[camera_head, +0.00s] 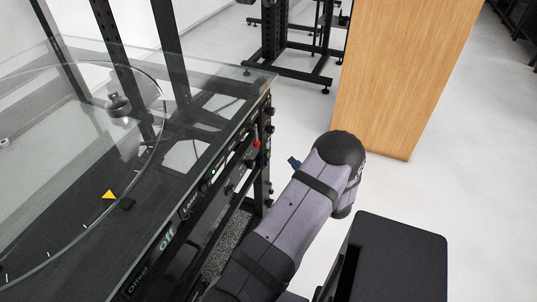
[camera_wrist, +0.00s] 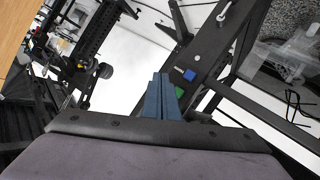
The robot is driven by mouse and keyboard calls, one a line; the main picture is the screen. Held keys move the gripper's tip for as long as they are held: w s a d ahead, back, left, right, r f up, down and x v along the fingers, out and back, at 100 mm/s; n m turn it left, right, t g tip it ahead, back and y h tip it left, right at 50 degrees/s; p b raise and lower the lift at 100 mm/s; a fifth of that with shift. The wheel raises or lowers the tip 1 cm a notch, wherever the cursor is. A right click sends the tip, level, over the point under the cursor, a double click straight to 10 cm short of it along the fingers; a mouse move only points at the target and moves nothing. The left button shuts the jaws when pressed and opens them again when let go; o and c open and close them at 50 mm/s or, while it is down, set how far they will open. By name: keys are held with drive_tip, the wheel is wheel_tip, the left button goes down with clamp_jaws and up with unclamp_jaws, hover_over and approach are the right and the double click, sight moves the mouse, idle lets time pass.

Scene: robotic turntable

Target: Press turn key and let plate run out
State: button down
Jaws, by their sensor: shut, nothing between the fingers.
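A glass-topped turntable (camera_head: 245,82) fills the left of the head view, with a round plate edge (camera_head: 163,100) on it. Its dark control panel (camera_head: 190,215) runs along the near side and carries labels, knobs and a red button (camera_head: 257,143). In the wrist view, a blue key (camera_wrist: 190,74) and a green key (camera_wrist: 179,92) sit on a dark panel just beyond and right of my fingertips. My gripper (camera_wrist: 160,79) is shut and empty, its blue fingers together. In the head view only a bit of blue finger (camera_head: 294,162) shows, to the right of the panel; my arm hides the rest.
A yellow triangle marker (camera_head: 109,195) and a dark rounded object (camera_head: 119,104) show on or through the glass. A wooden panel (camera_head: 405,75) stands behind my arm. A black frame (camera_head: 285,45) stands at the back. Pale floor between is clear.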

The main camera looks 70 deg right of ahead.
sight(267, 154)
drive_tip(key=shift+w, duration=2.7)
